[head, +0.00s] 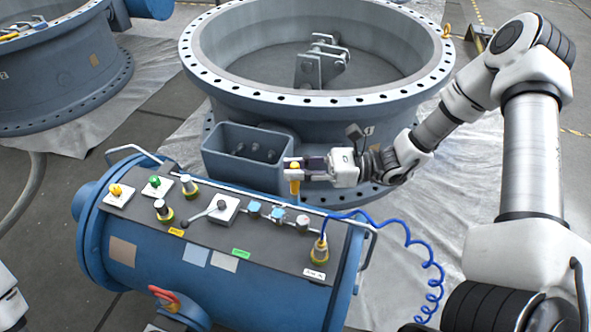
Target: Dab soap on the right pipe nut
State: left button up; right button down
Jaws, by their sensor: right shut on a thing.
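My right gripper (296,170) is shut on a small upright yellow-orange object (295,185), which may be the soap dabber. It is held above the back edge of a blue tank's dark top panel. On the panel's right end, a brass fitting (320,250) joins the blue coiled hose; it may be the right pipe nut. The held object appears apart from this fitting, above and left of it in the picture. Two other brass-based fittings (163,212) (189,188) stand on the left half. My left gripper is not in view.
The blue tank (215,285) carries a lever (222,208), several knobs and a rail along its back. A large flanged valve body (310,100) with an open grey box (240,153) stands behind. The coiled blue hose (408,240) hangs at the tank's right.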

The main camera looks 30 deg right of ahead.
jog(key=shift+r+p, duration=0.45)
jog(key=shift+r, duration=0.4)
